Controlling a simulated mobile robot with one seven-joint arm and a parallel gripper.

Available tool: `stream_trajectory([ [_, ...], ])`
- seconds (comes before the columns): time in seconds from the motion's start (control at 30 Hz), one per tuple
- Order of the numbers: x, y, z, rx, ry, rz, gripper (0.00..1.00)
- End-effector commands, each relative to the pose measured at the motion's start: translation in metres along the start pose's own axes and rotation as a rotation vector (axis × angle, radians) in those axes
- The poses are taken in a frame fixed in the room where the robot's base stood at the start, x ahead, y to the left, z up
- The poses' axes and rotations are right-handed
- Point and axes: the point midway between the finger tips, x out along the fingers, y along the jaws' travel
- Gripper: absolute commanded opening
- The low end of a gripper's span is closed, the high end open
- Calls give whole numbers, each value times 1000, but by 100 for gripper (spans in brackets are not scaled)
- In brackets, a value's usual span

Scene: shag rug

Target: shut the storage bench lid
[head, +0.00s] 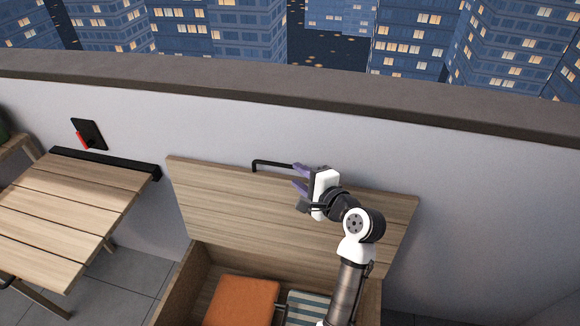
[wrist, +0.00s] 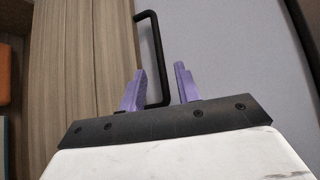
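The storage bench (head: 180,285) has its wooden lid (head: 225,205) raised, leaning back near the wall. A black bar handle (head: 272,162) stands out at the lid's upper edge. My gripper (head: 299,178) is at the right end of this handle, with its purple fingers apart. The left finger partly covers the handle's near end. Whether a finger touches the bar I cannot tell. The lid's wood (wrist: 80,60) fills the left of that view.
An orange cushion (head: 243,301) and a striped cushion (head: 308,306) lie inside the bench. A slatted wooden table (head: 65,205) stands at the left. A black wall plate with a red lever (head: 88,135) is above it. The grey wall (head: 480,200) runs behind, bare at the right.

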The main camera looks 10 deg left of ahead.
Motion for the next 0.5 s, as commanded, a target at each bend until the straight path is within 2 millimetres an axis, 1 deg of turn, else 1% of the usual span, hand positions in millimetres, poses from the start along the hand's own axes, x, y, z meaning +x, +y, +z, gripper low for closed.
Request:
stream_trajectory([
  [0.03,10,-2,0,1,-2,1,32],
  [0.1,22,-1,1,0,-3,2,32],
  [0.2,35,-1,0,0,-1,1,32],
  [0.33,45,-1,0,-1,0,0,32],
  [0.5,49,0,0,-1,1,1,32],
])
